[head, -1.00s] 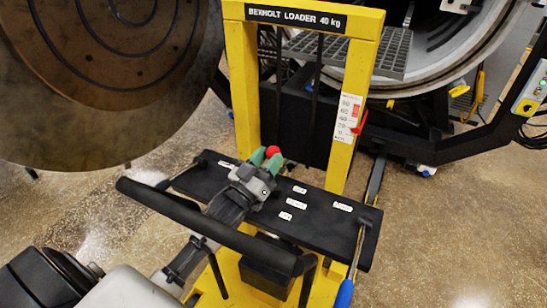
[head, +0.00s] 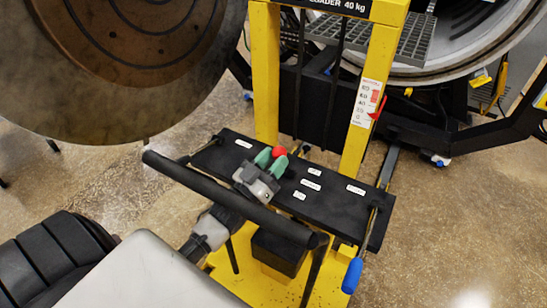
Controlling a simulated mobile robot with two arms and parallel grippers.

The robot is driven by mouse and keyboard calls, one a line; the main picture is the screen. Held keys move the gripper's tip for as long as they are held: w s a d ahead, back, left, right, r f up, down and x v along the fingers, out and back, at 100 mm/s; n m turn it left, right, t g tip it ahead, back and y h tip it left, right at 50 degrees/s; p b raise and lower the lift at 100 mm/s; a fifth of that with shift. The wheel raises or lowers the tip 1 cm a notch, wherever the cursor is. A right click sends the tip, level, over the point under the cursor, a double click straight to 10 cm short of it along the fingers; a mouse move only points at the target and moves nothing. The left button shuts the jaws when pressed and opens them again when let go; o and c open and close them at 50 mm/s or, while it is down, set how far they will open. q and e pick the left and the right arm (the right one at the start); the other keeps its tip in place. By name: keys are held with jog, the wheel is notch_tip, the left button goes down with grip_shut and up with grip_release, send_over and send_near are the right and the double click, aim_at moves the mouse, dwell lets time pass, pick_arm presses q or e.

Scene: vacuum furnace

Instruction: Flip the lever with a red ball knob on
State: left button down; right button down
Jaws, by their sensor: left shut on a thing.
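The lever's red ball knob (head: 279,151) shows at the black panel (head: 328,207) of the yellow loader (head: 265,80). My left gripper (head: 271,160) has green fingertips and is over the panel, shut on the red ball knob, with one fingertip on each side of it. The lever's shaft below the knob is hidden by my gripper. My right gripper is not in view.
A black push bar (head: 225,200) crosses in front of the panel, over my left arm. A blue-handled lever (head: 352,275) hangs at the panel's right end. A large round furnace door (head: 120,60) fills the upper left. Floor at right is clear.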

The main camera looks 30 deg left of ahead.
pick_arm(q)
jog(key=shift+f, duration=0.55)
jog(key=c, duration=1.1)
grip_release()
jog(key=o, duration=0.4)
jog(key=shift+w, duration=0.25)
jog(key=shift+r, duration=0.15)
jog(key=shift+s, duration=0.1)
jog(key=b+v, duration=0.2)
jog(key=v, duration=0.8)
jog(key=shift+s, duration=0.4)
